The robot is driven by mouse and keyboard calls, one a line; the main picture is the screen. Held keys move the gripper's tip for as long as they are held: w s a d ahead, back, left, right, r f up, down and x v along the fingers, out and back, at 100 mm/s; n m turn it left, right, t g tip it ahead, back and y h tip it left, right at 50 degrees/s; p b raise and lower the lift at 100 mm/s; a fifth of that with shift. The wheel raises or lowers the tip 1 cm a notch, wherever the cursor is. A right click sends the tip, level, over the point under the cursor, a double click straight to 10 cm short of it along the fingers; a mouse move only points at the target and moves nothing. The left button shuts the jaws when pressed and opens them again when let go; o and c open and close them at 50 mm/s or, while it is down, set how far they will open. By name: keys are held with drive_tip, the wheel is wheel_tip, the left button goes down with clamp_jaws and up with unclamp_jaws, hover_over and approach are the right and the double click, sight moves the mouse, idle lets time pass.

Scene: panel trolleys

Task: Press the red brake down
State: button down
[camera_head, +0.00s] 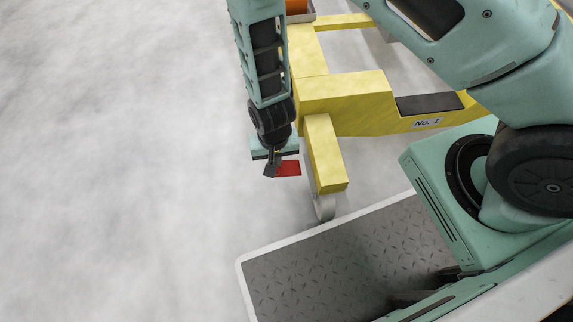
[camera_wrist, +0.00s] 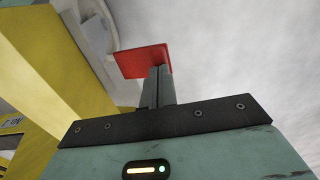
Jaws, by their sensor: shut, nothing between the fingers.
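The red brake (camera_head: 288,168) is a flat red pedal beside the trolley's wheel, at the lower left end of the yellow trolley frame (camera_head: 345,95). My gripper (camera_head: 270,172) is at the pedal's left edge in the head view, pointing down. In the wrist view the red brake (camera_wrist: 143,61) lies right at the tips of my shut gripper (camera_wrist: 157,75), with the fingers overlapping it. The fingers are together with nothing between them. I cannot tell whether they touch the pedal.
A grey caster wheel (camera_head: 324,206) stands under the yellow frame next to the pedal. The frame carries a "No. 1" label (camera_head: 427,123). An orange object (camera_head: 296,6) sits on the trolley at the top. The pale floor to the left is clear.

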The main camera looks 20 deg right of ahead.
drive_tip(key=shift+f+b, duration=0.5)
drive_tip(key=shift+f, duration=0.45)
drive_tip(key=shift+r, duration=0.1)
wheel_tip(320, 180, up, 5)
drive_tip(key=p, duration=0.5)
